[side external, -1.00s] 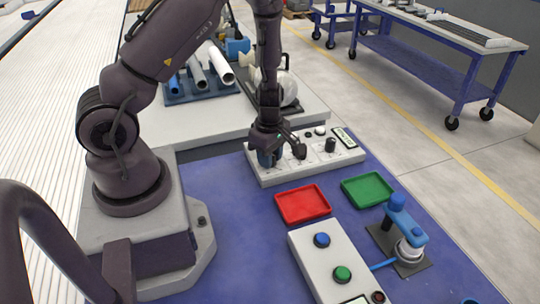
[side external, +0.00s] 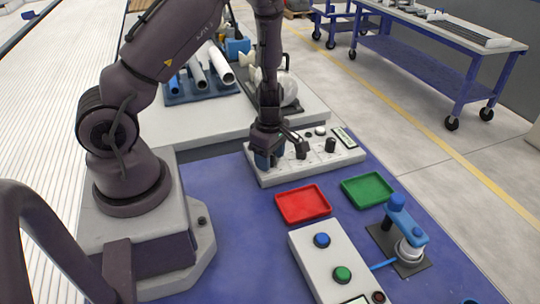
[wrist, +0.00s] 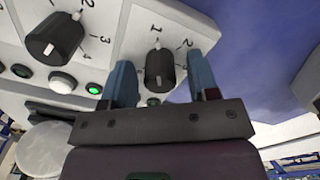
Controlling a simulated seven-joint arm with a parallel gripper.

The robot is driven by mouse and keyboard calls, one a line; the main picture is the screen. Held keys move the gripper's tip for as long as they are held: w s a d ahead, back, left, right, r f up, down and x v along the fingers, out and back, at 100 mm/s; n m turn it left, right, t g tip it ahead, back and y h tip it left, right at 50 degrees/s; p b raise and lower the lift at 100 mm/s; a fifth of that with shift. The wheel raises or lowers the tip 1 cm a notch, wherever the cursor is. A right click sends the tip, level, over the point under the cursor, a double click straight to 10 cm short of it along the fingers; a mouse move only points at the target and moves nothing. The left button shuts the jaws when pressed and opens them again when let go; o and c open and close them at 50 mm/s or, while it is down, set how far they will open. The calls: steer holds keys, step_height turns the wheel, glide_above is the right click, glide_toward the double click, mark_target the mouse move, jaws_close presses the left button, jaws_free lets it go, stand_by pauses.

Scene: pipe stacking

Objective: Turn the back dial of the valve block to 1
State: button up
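The valve block (side external: 318,163) is a white panel with dark dials, standing beyond the red and green trays in the side view. In the wrist view, one dark dial (wrist: 159,70) at the block's end sits between the two blue fingers of my gripper (wrist: 161,82). A narrow gap shows on each side of it, so my gripper is open around the dial. The printed 1 is just above this dial, with 2 to its upper right; I cannot read its pointer surely. In the side view my gripper (side external: 279,158) is over the block's left part and hides some of it.
Another dial (wrist: 54,38) is on the left in the wrist view, near a white button (wrist: 62,81) and a lit green lamp (wrist: 93,88). The red tray (side external: 303,204), green tray (side external: 367,190) and button box (side external: 330,262) stand in front of the block.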

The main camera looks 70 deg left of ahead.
step_height(320, 180, up, 13)
stand_by(0.6)
steer(key=s+d+r+m+t, duration=0.2)
steer(key=s+d+r+m, duration=0.3)
steer(key=r+m, duration=0.4)
steer(key=s+d+r+m+t, duration=0.3)
steer(key=d+r+m, duration=0.5)
steer(key=m, duration=0.8)
steer(key=shift+s+d+r+t, duration=0.2)
steer(key=shift+s+r+t, duration=0.1)
steer(key=shift+s+r, duration=0.6)
